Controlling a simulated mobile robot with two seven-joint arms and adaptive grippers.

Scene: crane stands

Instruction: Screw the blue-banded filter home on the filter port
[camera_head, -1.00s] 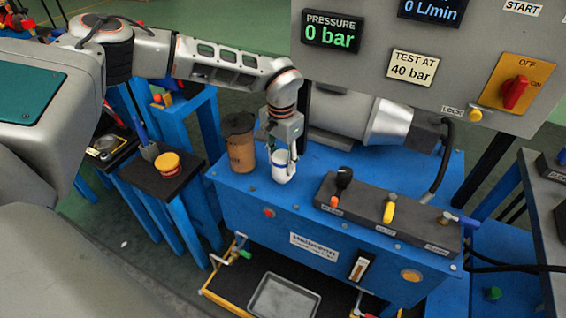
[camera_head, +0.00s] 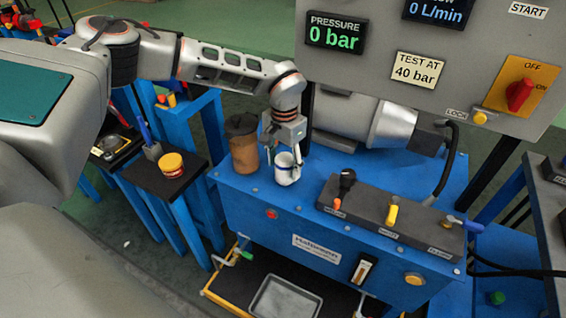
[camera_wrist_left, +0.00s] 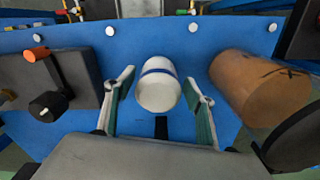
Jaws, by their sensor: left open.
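The white blue-banded filter (camera_head: 287,172) stands upright on top of the blue bench, where the filter port is hidden beneath it. My left gripper (camera_head: 285,158) reaches down over the filter from above. In the left wrist view the filter (camera_wrist_left: 159,86) sits between the two open fingers of the gripper (camera_wrist_left: 160,95), with a gap on each side. I cannot tell how far the filter is seated on the port. My right gripper is not in view.
A brown canister (camera_head: 243,150) stands close left of the filter; it also shows in the left wrist view (camera_wrist_left: 258,88). A dark valve block (camera_head: 385,222) with levers is to the right. A control panel (camera_head: 430,60) hangs behind. A dark side table (camera_head: 165,180) holds a yellow-red tin.

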